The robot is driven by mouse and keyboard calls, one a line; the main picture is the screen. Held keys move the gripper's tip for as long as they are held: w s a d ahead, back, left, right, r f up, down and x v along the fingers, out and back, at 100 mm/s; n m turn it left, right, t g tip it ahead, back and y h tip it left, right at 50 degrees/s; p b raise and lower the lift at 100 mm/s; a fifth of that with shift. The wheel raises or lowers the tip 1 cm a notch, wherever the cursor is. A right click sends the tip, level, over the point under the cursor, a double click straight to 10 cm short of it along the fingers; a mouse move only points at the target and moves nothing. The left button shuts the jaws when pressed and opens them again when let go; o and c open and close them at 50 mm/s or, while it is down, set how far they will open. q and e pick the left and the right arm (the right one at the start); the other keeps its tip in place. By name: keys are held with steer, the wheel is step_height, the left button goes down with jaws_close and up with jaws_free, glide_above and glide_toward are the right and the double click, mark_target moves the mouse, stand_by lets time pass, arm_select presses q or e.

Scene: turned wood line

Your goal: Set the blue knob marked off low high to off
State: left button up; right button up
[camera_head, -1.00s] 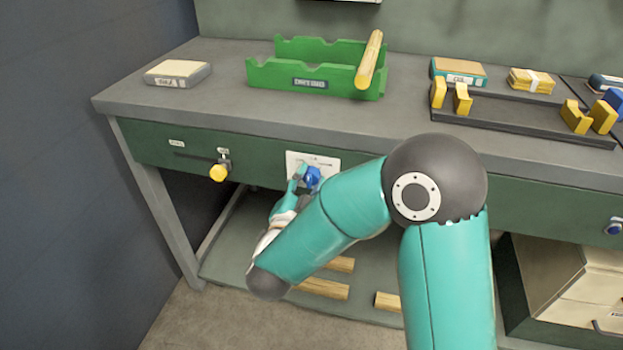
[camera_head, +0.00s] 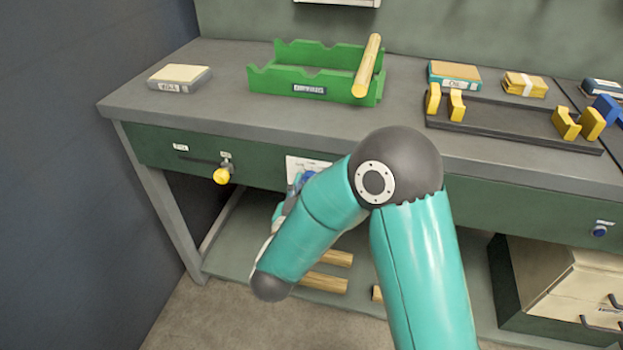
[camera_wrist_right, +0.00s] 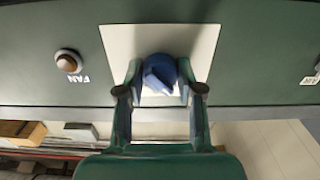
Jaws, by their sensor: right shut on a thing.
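The blue knob (camera_wrist_right: 159,75) sits on a pale plate (camera_wrist_right: 118,42) on the green front of the bench. In the head view the plate (camera_head: 297,164) and a sliver of the blue knob (camera_head: 308,176) show behind my right arm. My right gripper (camera_wrist_right: 160,80) has a finger on each side of the knob and is shut on it. The knob's ridge looks tilted in the wrist view. The off, low and high marks cannot be read. My left gripper is not in view.
A yellow knob (camera_head: 221,176) is on the front to the left, and another blue knob (camera_head: 600,231) is far right. A green tray (camera_head: 300,86) with a wooden rod (camera_head: 368,62) stands on the bench. Wooden pieces (camera_head: 322,282) lie on the shelf below.

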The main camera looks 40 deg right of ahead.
steer(key=shift+a+f+n, duration=0.15)
steer(key=shift+f+n, duration=0.1)
steer(key=shift+n, duration=0.45)
steer(key=o, duration=1)
steer(key=shift+r, duration=0.1)
steer(key=shift+o, duration=0.7)
steer(key=shift+r, duration=0.1)
steer(key=v, duration=1.2)
